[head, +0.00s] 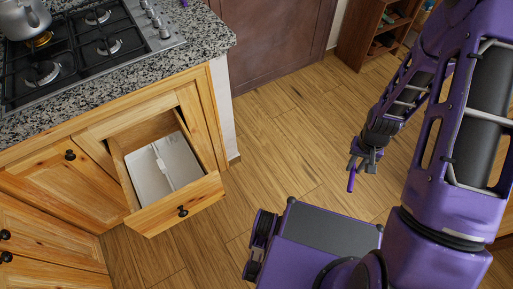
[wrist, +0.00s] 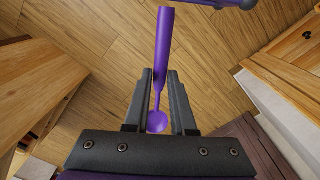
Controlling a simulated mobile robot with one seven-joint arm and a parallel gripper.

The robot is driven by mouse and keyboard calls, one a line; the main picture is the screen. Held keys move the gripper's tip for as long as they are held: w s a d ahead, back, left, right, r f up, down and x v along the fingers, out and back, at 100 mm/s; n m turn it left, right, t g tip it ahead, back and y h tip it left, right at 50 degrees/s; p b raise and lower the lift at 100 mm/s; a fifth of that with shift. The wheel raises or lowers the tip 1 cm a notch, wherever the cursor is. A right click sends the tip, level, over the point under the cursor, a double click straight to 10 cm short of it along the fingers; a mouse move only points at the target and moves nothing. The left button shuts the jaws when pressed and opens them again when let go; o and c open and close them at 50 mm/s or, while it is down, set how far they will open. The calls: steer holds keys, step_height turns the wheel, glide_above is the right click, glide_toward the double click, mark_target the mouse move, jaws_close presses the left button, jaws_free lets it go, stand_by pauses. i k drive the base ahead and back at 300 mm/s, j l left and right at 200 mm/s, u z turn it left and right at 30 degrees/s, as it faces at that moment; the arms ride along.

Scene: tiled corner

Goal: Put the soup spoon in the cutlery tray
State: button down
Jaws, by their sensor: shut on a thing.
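A purple soup spoon (wrist: 164,45) is between the two dark fingers of my gripper (wrist: 160,75) in the wrist view. Its thick handle points up in that picture and its bowl lies lower, between the fingers. In the head view my gripper (head: 364,160) is shut on the spoon (head: 351,180), in the air over the wooden floor at the right. A white cutlery tray (head: 150,184) with a divider lies in the open drawer at the left, well apart from my gripper. No items are visible in it.
The open drawer (head: 178,208) juts out below a speckled granite counter (head: 205,42) with a gas hob and a grey kettle (head: 22,18). A brown wooden shelf (head: 362,38) stands at the back. Floor between drawer and gripper is clear.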

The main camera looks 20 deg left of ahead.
mark_target(152, 182)
steer(key=k+j+u, duration=0.15)
steer(key=j, duration=0.15)
steer(key=k+j+u, duration=0.15)
steer(key=j, duration=0.15)
steer(key=k+j+u, duration=0.1)
steer(key=j+u, duration=0.25)
steer(key=j, duration=0.2)
steer(key=j+u, duration=0.3)
steer(key=j, duration=0.3)
